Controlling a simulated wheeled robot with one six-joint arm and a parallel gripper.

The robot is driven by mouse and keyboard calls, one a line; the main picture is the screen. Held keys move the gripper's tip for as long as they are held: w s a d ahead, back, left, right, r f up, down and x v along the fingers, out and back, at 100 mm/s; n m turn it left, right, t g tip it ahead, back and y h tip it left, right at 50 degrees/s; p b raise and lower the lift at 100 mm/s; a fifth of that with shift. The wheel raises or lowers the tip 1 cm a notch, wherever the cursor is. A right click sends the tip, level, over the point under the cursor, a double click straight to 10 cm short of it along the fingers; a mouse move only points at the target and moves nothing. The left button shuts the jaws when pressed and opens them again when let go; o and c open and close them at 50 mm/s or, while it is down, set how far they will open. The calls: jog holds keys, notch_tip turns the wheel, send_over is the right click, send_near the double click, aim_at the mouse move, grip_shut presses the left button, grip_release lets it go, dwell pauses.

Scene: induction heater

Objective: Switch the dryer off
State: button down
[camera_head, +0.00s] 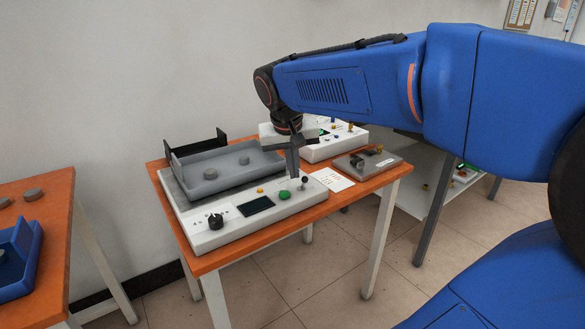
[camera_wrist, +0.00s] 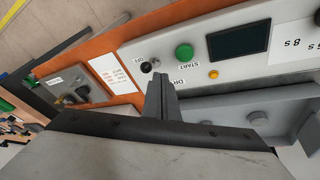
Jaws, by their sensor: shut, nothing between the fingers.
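The dryer (camera_head: 240,215) is a white box with a slanted front panel on the orange table. Its panel has a black knob, a dark screen (camera_head: 255,206), a green START button (camera_head: 285,195) and a small toggle switch (camera_head: 304,182) at the right end. In the wrist view the toggle switch (camera_wrist: 147,66) sits by an OFF label, beside the green button (camera_wrist: 184,52). My gripper (camera_head: 293,165) is shut and empty, just above and behind the switch; its fingertips (camera_wrist: 159,82) appear close to the switch. I cannot tell whether they touch. The switch's position is unclear.
A grey tray (camera_head: 215,180) with round grey pieces sits on the dryer behind the panel. Another white device (camera_head: 335,145) and a small grey-brown box (camera_head: 367,164) stand to the right, with a paper sheet (camera_head: 332,179) nearby. Another orange table (camera_head: 50,195) is at left.

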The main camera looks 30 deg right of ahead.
jog(key=shift+r, duration=0.15)
jog(key=shift+r, duration=0.7)
